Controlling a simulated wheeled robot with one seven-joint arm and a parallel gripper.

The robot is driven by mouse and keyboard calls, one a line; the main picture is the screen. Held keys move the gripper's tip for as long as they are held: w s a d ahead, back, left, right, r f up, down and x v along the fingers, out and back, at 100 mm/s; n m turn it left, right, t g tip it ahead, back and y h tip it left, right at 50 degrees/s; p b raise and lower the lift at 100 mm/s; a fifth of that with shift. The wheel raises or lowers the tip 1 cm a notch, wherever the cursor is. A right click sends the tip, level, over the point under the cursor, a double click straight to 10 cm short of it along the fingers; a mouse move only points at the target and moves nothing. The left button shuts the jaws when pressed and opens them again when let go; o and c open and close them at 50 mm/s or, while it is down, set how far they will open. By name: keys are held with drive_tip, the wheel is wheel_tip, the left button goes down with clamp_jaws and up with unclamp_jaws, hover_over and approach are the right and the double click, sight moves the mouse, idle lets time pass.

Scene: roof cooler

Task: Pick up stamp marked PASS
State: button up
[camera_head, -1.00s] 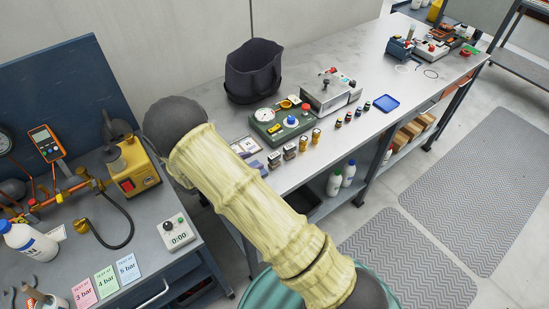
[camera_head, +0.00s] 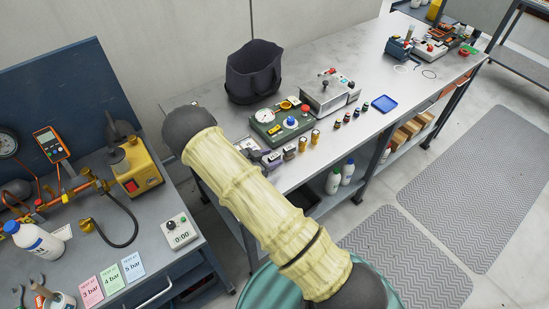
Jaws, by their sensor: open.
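No mark reading PASS is legible at this size, so I cannot tell which object is that stamp. A row of small objects (camera_head: 302,145) stands along the near edge of the grey bench (camera_head: 345,77), some dark and silver, others yellowish. A second row of small dark objects with coloured parts (camera_head: 347,118) stands further right. My gripper (camera_head: 268,158) shows only in part as grey-purple shapes beyond my cream-sleeved arm, at the left end of the near row. It is open, and I see nothing held in it. My arm hides much of it.
A green gauge box (camera_head: 270,131), a metal box (camera_head: 326,95), a dark bag (camera_head: 253,75) and a blue tray (camera_head: 384,103) stand on the bench. Bare bench top lies around the blue tray.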

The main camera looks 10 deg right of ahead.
drive_tip(key=shift+x, duration=0.75)
clamp_jaws()
